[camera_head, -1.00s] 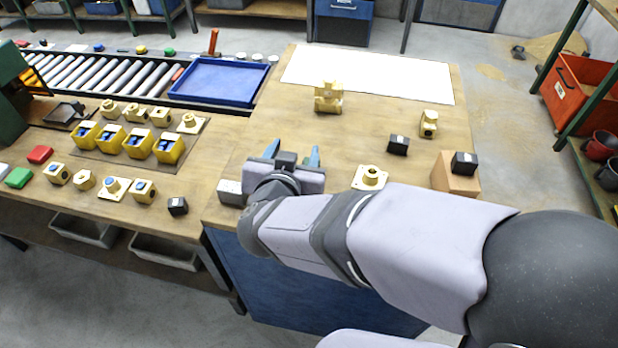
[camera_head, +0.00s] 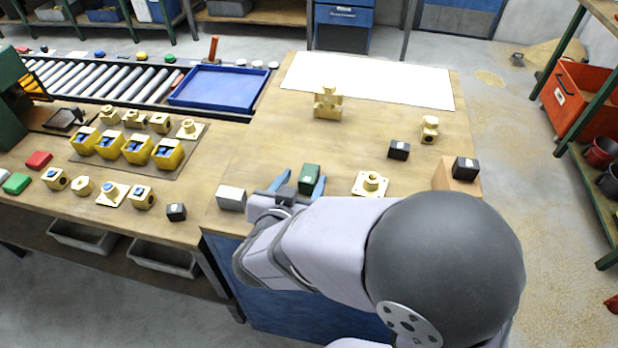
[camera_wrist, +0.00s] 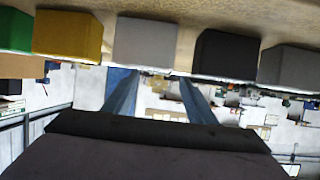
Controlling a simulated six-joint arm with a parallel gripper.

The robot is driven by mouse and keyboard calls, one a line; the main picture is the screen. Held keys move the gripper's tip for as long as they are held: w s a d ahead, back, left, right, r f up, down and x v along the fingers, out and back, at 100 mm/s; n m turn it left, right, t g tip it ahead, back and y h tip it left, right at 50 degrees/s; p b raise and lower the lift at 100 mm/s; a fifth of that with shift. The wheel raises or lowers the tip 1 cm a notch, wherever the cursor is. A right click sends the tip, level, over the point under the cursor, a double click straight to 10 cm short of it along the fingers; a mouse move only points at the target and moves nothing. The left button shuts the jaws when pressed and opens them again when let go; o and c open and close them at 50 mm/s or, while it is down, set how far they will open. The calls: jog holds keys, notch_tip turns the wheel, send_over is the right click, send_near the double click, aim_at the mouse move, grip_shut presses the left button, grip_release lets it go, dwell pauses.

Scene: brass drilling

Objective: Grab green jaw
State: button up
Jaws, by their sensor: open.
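A dark green block (camera_head: 310,178) stands near the front edge of the right bench in the head view. My gripper (camera_head: 303,181) is open, with its blue fingers on either side of this block in the picture. The block is closer to the right finger, and I cannot tell whether they touch. A brighter green block (camera_head: 17,184) lies at the far left of the left bench. In the wrist view my open fingers (camera_wrist: 158,97) point at empty space below a row of blocks. A green block (camera_wrist: 14,30) is at that row's left end.
A grey block (camera_head: 231,197) stands just left of my gripper, and a flanged brass-coloured part (camera_head: 371,184) is to its right. A black block (camera_head: 399,150) and a yellowish fitting (camera_head: 328,103) are farther back. The bench middle (camera_head: 270,150) is clear.

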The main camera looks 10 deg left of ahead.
aim_at(309, 172)
jog(key=shift+x, duration=2.55)
jog(key=shift+d, duration=0.1)
grip_shut()
